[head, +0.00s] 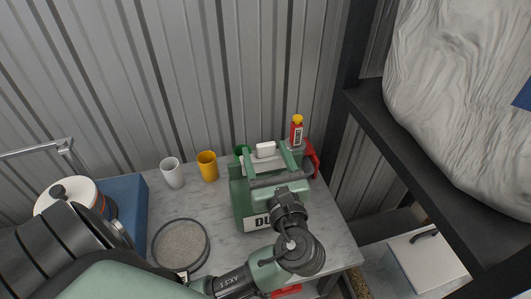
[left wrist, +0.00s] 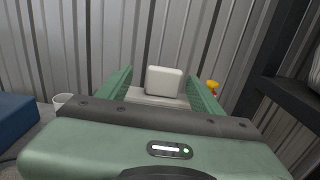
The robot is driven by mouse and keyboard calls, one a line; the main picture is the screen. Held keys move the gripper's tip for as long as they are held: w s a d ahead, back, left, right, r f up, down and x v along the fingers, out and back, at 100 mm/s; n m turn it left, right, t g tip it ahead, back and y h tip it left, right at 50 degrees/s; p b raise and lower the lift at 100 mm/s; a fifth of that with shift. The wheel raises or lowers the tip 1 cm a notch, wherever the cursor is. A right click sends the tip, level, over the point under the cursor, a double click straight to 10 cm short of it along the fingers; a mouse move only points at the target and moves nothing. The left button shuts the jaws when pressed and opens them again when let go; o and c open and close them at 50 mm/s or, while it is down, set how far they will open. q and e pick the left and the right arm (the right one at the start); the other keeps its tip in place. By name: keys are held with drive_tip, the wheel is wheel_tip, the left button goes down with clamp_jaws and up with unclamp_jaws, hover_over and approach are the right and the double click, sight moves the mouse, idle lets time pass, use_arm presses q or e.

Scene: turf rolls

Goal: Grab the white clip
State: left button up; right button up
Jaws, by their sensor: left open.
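A small white rounded block, which looks to be the white clip (head: 265,149), sits on a pale top surface by the green box (head: 240,205) with a white label. It also shows in the left wrist view (left wrist: 164,82), upright and centred. My left gripper (head: 267,154) is open, with one green finger on each side of the white clip. In the left wrist view, gaps show between the clip and both fingers (left wrist: 162,84). The clip's lower part is partly hidden by the gripper in the head view. My right gripper is not in view.
A red bottle with a yellow cap (head: 297,131) stands close behind on the right, with a red object (head: 311,160) near it. A yellow cup (head: 207,166), a white cup (head: 172,172) and a round grey dish (head: 181,244) are on the left. A corrugated wall (head: 200,70) closes the back.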

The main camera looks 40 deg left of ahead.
use_arm(q)
drive_tip(key=p+x, duration=0.1)
drive_tip(key=x, duration=0.4)
drive_tip(key=shift+w+d+f, duration=0.1)
drive_tip(key=shift+d+f, duration=0.05)
drive_tip(key=shift+c, duration=0.3)
clamp_jaws()
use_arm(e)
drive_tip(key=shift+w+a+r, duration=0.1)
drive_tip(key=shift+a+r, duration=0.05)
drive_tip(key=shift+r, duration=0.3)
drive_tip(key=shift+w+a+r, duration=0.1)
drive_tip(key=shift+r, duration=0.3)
